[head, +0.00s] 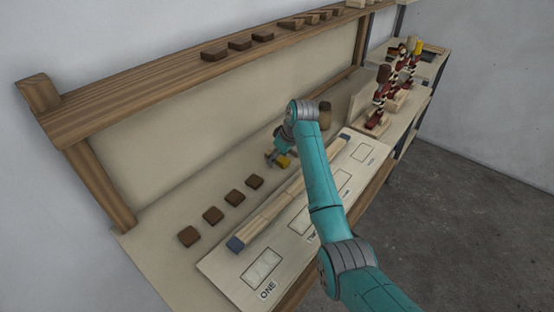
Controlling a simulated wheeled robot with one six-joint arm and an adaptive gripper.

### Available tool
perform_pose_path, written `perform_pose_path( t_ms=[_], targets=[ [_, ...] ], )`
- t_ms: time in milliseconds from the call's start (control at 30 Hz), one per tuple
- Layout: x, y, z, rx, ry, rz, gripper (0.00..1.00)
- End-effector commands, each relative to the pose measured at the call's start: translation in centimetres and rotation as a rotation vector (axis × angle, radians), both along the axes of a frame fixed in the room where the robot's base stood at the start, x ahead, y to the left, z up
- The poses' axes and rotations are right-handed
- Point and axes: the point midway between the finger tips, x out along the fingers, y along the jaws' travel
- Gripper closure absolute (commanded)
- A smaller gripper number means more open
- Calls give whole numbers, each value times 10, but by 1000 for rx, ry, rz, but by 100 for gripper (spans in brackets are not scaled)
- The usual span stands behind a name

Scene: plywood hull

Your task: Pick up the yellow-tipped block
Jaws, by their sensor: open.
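A small yellow piece (284,161), which looks like the yellow tip of a block, shows right at my gripper over the back of the bench. The rest of that block is hidden or too small to make out. My gripper (274,157) is open and points down beside the yellow piece. I cannot tell whether the piece lies between the fingers or touches them. My arm crosses the middle of the view and hides part of the bench.
A brown cylinder (325,115) stands farther back. A wooden shelf (150,92) overhangs the bench. Colored stacks (383,85) stand at right.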

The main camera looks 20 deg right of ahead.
Motion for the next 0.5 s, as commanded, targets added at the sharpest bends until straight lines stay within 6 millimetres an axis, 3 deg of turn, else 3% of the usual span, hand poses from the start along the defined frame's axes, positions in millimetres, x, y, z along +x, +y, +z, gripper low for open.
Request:
perform_pose_path(
  t_ms=[300,500],
  targets=[
    [0,0,-1,0,0,0,42],
    [0,0,-1,-1,1,0,92]
  ],
)
